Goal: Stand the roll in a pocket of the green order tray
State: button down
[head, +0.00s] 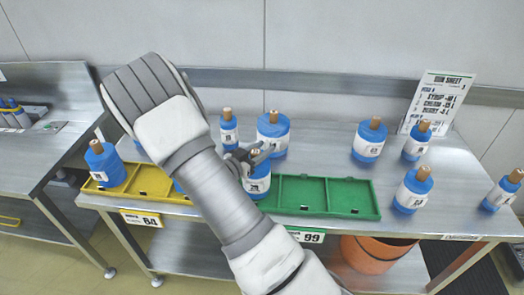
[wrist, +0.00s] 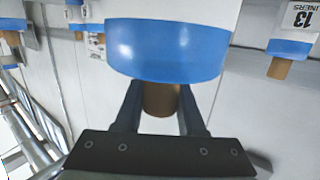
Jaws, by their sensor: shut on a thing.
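My gripper (head: 256,155) is shut on the brown core of a blue-and-white roll (head: 258,186), with one finger on each side of the core. In the wrist view my gripper (wrist: 160,105) grips this core just beyond the blue end of the roll (wrist: 168,50). The roll is upright at the left part of the green order tray (head: 327,196). I cannot tell whether its base is inside a pocket or just above it. The middle and right pockets of the green tray look empty. My arm hides the tray's left end.
A yellow tray (head: 150,182) left of the green one holds a blue roll (head: 106,164). Two rolls (head: 272,134) (head: 229,131) stand close behind my gripper. Several more stand to the right, near a printed sheet (head: 436,103). An orange bin (head: 369,256) is under the bench.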

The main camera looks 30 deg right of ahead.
jog(key=shift+f, duration=0.15)
jog(key=shift+f, duration=0.15)
jog(key=c, duration=0.5)
grip_release()
jog(key=shift+f, duration=0.1)
